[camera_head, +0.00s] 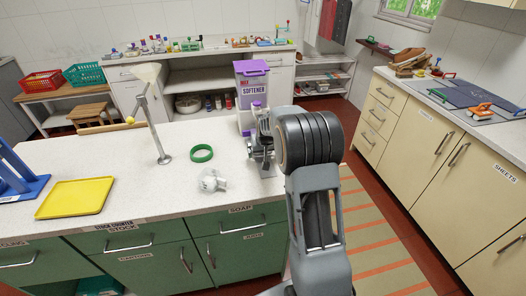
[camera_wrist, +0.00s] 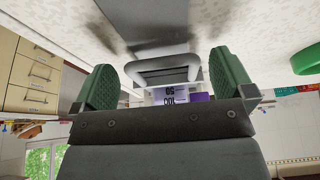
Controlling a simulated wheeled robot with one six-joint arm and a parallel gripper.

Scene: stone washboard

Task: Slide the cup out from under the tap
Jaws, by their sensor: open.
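My gripper (camera_head: 262,150) is low over the counter in front of the dispenser. In the wrist view my gripper (camera_wrist: 164,84) is open, with one green pad at each side. A grey vessel, which looks like the cup (camera_wrist: 165,72), shows between and beyond the pads, in front of the dispenser. I cannot tell whether the pads touch it. In the head view my gripper and arm mostly hide the cup and tap.
A green ring (camera_head: 201,153) and a clear glass item (camera_head: 212,181) lie left of my gripper. A metal post (camera_head: 155,130) stands farther left, and a yellow tray (camera_head: 76,198) lies near the front. The counter (camera_head: 110,160) between them is clear.

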